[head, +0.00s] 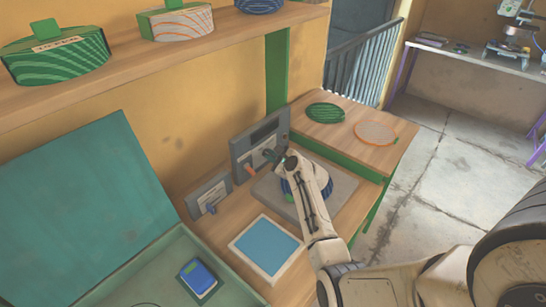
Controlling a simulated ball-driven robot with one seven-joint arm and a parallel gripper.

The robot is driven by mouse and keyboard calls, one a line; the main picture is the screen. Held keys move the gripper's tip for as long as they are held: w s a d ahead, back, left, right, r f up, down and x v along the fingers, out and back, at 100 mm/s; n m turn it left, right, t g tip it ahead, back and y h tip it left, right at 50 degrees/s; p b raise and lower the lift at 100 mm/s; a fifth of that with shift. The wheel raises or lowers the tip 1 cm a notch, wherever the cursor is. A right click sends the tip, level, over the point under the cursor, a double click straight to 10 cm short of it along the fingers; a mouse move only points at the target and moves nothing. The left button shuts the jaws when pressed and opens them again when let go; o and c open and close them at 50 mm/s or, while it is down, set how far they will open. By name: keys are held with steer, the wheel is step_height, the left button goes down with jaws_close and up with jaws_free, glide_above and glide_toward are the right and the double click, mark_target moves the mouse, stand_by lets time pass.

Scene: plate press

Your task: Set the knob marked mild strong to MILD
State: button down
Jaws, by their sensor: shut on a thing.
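A grey upright panel (243,151) with a dark display stands behind the press plate. A dark green knob (267,154) sits on its right part, and an orange knob (250,168) is to the left of it. A smaller grey panel (196,196) at the left carries a blue knob (212,208). The markings are too small to read, so I cannot tell which knob is marked mild strong or where it points. My gripper (276,158) is at the green knob and appears shut on it. My wrist hides part of the knob and the fingertips.
A blue-topped white tray (265,250) is in front. An open green case (150,268) holds a blue box (197,279). Round green and orange pieces lie on the side table (350,118).

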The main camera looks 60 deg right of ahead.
stand_by(0.3)
steer(key=c, duration=1.1)
jaws_free()
steer(key=shift+c, duration=0.2)
steer(key=v, duration=1)
steer(key=shift+s+a+r, duration=0.1)
steer(key=shift+s+a, duration=0.1)
steer(key=shift+s, duration=0.1)
